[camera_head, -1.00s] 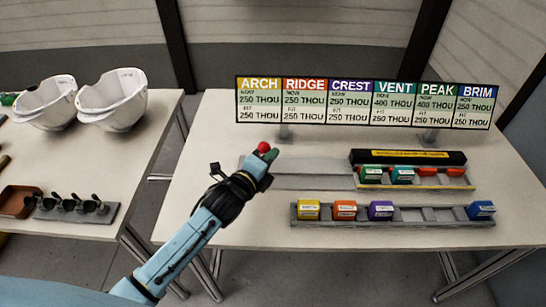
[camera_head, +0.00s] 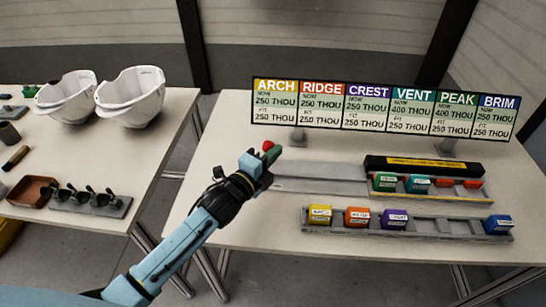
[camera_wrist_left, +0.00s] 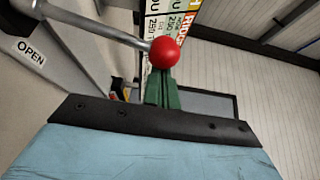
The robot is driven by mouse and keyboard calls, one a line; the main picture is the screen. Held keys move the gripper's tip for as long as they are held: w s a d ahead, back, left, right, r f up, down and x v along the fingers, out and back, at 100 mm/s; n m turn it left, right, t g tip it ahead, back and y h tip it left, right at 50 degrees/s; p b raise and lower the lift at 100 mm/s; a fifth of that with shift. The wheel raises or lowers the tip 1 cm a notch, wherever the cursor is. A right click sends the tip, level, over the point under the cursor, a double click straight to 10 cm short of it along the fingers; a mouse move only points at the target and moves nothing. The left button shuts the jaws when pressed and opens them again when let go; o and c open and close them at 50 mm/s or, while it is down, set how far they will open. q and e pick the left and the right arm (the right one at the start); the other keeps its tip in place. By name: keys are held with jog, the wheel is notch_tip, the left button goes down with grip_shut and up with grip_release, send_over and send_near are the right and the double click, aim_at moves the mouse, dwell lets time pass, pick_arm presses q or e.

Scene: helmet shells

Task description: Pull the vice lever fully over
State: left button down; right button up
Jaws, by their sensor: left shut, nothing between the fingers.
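The vice lever is a metal rod (camera_wrist_left: 95,24) with a red ball knob (camera_wrist_left: 165,52) in the left wrist view. The knob (camera_head: 267,146) also shows in the head view, at the left end of the rear rail. My left gripper (camera_wrist_left: 163,90), with green fingers, is shut and empty, its tips right at the knob. I cannot tell whether they touch it. An "OPEN" label (camera_wrist_left: 31,52) is on the pale surface beside the rod in the wrist view. In the head view my left gripper (camera_head: 272,152) hides most of the lever. My right gripper is not in view.
A sign board (camera_head: 385,108) stands at the back of the table. The rear rail (camera_head: 437,195) holds green, teal and red blocks beside a black bar (camera_head: 428,166); the front rail (camera_head: 430,226) holds several coloured blocks. White helmet shells (camera_head: 131,97) sit on the left table.

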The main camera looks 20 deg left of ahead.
pick_arm(q)
jog(key=s+a+n+t+y+b, duration=0.1)
jog(key=a+n+t+b, duration=0.3)
jog(key=a+n, duration=0.5)
jog(key=shift+s+t, duration=0.4)
jog(key=shift+s, duration=0.05)
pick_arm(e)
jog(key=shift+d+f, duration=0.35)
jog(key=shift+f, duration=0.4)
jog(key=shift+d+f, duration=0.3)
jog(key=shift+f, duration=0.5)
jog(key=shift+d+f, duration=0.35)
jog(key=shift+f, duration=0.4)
pick_arm(q)
jog(key=shift+a+f, duration=0.1)
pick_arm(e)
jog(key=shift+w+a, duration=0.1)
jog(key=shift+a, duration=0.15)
pick_arm(q)
jog(key=d+r+p, duration=0.3)
jog(key=b+v, duration=0.1)
jog(key=v, duration=0.9)
jog(key=shift+s, duration=0.2)
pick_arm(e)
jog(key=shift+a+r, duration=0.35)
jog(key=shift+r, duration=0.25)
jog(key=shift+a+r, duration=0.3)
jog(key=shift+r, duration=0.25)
